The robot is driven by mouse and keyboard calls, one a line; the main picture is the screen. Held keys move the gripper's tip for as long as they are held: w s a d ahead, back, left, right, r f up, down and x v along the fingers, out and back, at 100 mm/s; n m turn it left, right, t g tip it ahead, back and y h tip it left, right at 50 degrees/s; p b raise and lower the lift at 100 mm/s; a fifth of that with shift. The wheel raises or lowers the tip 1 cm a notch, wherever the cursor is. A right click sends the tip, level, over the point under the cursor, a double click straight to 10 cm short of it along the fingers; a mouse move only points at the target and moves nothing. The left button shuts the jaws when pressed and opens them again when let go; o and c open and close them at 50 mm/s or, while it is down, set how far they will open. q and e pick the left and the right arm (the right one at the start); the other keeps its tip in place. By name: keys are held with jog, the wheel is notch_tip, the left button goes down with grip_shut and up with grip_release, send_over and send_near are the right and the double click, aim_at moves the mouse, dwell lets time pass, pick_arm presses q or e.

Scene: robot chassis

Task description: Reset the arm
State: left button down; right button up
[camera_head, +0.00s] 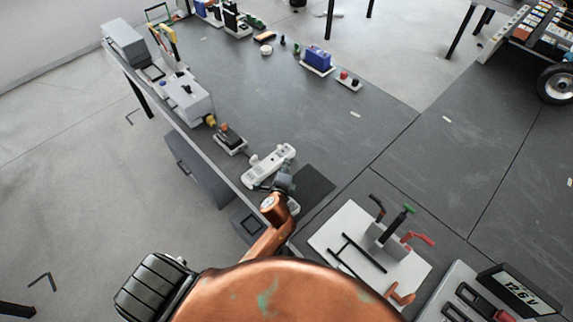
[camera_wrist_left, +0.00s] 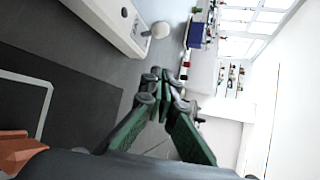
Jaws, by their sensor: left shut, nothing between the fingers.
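My left arm's copper-coloured link (camera_head: 268,240) reaches up from the bottom of the head view. My left gripper (camera_head: 284,181) is at its end, above the grey table, just beside a white elongated device (camera_head: 266,164). In the left wrist view the green and grey fingers of my left gripper (camera_wrist_left: 165,88) come together at their tips, shut with nothing between them. The white device (camera_wrist_left: 108,22) shows there at the upper left. I do not see my right gripper.
A dark mat (camera_head: 316,184) lies right of the left gripper. A white board (camera_head: 342,222) with a handled holder stands nearer me, beside a digital display (camera_head: 520,290). Boxes and small tools line the table's left edge. The table's middle (camera_head: 300,110) is largely clear.

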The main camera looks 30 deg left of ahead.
dwell(0.3)
pick_arm(q)
jog(key=s+a+f+n+g, duration=0.1)
jog(key=s+a+n, duration=0.1)
jog(key=s, duration=0.3)
jog(key=s+a+f+n+g, duration=0.2)
jog(key=s+n, duration=0.2)
jog(key=s, duration=0.1)
jog(key=s+a+f+n+g, duration=0.1)
jog(key=s+a+f+n, duration=0.1)
jog(key=s, duration=0.3)
jog(key=shift+a+f+n+g, duration=0.15)
jog(key=shift+a+n+g, duration=0.25)
jog(key=shift+a+n, duration=0.15)
jog(key=s+d+f+n+g+h, duration=0.1)
jog(key=s+n+g+h, duration=0.2)
jog(key=s, duration=0.8)
jog(key=s+d+n+g+h, duration=0.15)
jog(key=s+n, duration=0.35)
jog(key=s, duration=0.5)
notch_tip(320, 180, down, 31)
jog(key=s+d+g, duration=0.2)
jog(key=s+f+m+g, duration=0.1)
jog(key=s+f, duration=1.6)
jog(key=s, duration=0.1)
jog(key=shift+s+a+b, duration=0.2)
jog(key=shift+s+b, duration=0.1)
jog(key=shift+s, duration=0.1)
